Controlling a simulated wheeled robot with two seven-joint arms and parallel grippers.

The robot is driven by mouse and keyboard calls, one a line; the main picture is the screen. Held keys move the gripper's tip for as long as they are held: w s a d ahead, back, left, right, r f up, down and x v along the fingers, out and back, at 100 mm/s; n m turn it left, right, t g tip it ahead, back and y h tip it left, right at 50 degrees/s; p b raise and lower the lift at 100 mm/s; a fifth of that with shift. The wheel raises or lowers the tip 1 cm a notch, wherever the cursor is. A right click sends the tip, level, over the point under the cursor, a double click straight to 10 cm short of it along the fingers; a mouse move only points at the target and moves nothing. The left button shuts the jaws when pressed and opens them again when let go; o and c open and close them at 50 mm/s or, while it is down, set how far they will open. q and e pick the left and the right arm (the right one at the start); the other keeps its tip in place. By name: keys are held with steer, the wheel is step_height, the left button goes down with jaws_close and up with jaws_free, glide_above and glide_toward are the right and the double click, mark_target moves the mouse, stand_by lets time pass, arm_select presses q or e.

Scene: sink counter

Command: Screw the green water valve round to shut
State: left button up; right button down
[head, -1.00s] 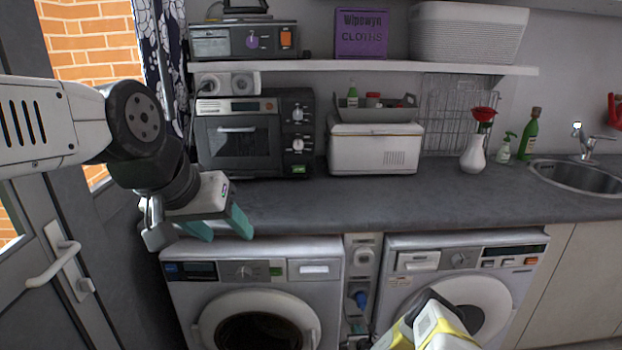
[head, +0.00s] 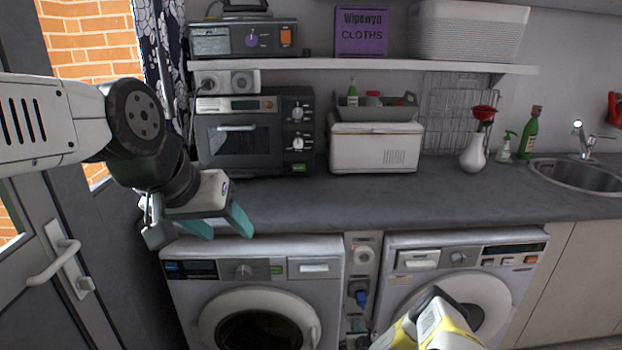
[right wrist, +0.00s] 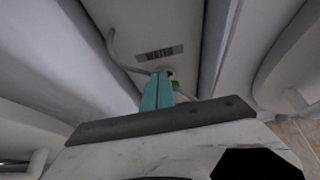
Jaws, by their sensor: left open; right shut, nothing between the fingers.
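In the right wrist view my right gripper (right wrist: 158,90) is shut, its teal fingers together and pointing into the gap between the two washing machines. A small green part, which looks like the green valve (right wrist: 176,85), shows just right of the fingertips, mostly hidden behind them. I cannot tell whether the fingers touch it. In the head view the green valve cannot be made out, and my right arm's white and yellow link covers the lower middle. My left gripper (head: 220,224) is open and empty in front of the counter edge at the left.
The left washing machine (head: 205,290) and right washing machine (head: 400,288) flank a narrow panel (head: 361,262) with a blue fitting (head: 360,293). In the wrist view a thin grey hose (right wrist: 122,63) runs beside the fingers. The front of the counter (head: 380,202) is clear.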

steer(key=shift+s+d, duration=0.15)
steer(key=shift+s, duration=2.65)
steer(key=w+d, duration=0.1)
steer(key=w, duration=0.5)
steer(key=shift+r, duration=0.2)
steer(key=shift+d, duration=0.1)
steer(key=shift+f, duration=0.6)
steer(key=shift+a, duration=0.7)
steer(key=shift+r, duration=0.15)
